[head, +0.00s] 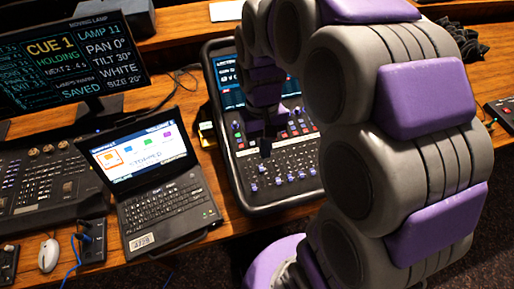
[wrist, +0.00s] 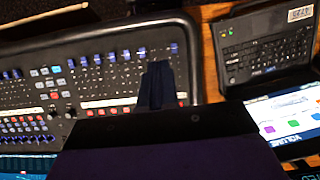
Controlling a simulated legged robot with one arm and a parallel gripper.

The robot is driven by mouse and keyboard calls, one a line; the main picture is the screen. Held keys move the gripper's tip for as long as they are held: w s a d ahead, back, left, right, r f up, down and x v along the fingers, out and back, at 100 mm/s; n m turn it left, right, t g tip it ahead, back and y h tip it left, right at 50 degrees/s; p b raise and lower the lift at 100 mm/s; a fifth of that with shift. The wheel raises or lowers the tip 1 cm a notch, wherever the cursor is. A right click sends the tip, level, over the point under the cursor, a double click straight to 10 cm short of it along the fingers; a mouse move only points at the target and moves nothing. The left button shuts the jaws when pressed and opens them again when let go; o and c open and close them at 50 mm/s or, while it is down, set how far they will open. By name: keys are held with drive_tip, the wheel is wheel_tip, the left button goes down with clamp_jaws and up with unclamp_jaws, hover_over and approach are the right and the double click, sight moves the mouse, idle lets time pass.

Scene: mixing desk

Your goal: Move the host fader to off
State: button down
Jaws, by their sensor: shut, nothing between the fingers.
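The mixing desk (head: 240,185) is a dark console with a screen at its far end, coloured buttons and a row of blue fader caps (head: 283,176) near its front edge. It fills the left of the wrist view (wrist: 185,40), upside down, with blue fader caps (wrist: 97,59) in a row. I cannot read which fader is the host one. My gripper (head: 265,150) is shut and empty, pointing down over the desk. In the wrist view its fingertips (wrist: 158,68) are close to the faders at the desk's right side; whether they touch is unclear.
A laptop (head: 168,195) with a lit screen stands left of the desk. Further left are a monitor (head: 70,60), a lighting console (head: 40,185) and a white mouse (head: 48,254). Cables lie on the wooden table. My arm hides the desk's right side in the head view.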

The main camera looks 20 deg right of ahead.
drive_tip(key=w+f+p, duration=0.2)
drive_tip(key=w, duration=0.7)
drive_tip(key=g+p, duration=0.1)
drive_tip(key=p, duration=0.1)
approach(256, 155)
drive_tip(key=shift+m, duration=0.3)
drive_tip(key=b+x, duration=0.1)
drive_tip(key=x, duration=0.5)
drive_tip(key=shift+f+b, duration=0.15)
drive_tip(key=shift+b, duration=0.15)
drive_tip(key=s, duration=0.2)
drive_tip(key=shift+s, duration=0.35)
drive_tip(key=shift+s+b, duration=0.3)
drive_tip(key=shift+s, duration=0.05)
drive_tip(key=shift+s, duration=0.15)
drive_tip(key=s, duration=0.2)
drive_tip(key=s+p, duration=0.1)
drive_tip(key=s, duration=0.3)
drive_tip(key=shift+f, duration=0.3)
